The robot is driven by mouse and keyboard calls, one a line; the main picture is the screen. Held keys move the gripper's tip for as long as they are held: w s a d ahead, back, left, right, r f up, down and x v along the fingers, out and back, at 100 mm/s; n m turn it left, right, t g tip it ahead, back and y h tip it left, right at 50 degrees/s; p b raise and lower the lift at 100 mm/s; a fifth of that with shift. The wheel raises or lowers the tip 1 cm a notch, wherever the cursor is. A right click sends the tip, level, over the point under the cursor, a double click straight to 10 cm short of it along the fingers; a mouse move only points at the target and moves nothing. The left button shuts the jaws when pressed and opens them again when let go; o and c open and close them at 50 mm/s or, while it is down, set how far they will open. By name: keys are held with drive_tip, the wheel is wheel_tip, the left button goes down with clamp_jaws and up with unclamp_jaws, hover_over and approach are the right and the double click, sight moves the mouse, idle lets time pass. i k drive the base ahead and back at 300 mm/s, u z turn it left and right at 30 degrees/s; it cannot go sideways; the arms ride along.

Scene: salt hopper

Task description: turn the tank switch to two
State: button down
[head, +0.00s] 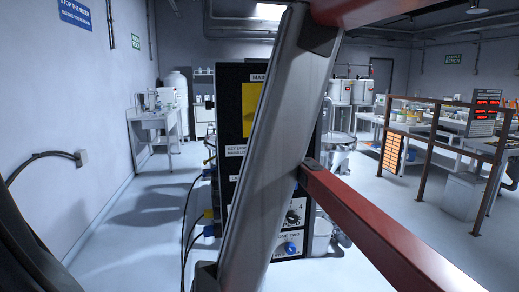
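A tall black control cabinet (232,120) stands ahead, a little left of the middle, with a label that begins "MAIN" and a yellow plate (250,105). Low on its front, a dark rotary knob (294,216) sits on a pale numbered dial; a "4" shows at its upper right. Below it is a blue knob (290,248) under a partly hidden label ending in "TWO". I cannot tell which knob is the tank switch or read its setting. A grey slanted part close to the camera hides much of the panel. My gripper is not in view.
Blue connectors and dark cables (190,235) hang at the cabinet's left side and run to the floor. A white bucket (321,236) stands at its right. A brown rail frame (430,150) stands at right. The floor at left (140,225) is clear.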

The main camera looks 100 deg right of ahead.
sight(290, 249)
drive_tip(key=z, duration=3.55)
drive_tip(key=k, duration=0.5)
drive_tip(key=z, duration=0.5)
drive_tip(key=i, duration=0.7)
drive_tip(key=z, duration=0.55)
drive_tip(key=k, duration=0.8)
drive_tip(key=u, duration=0.35)
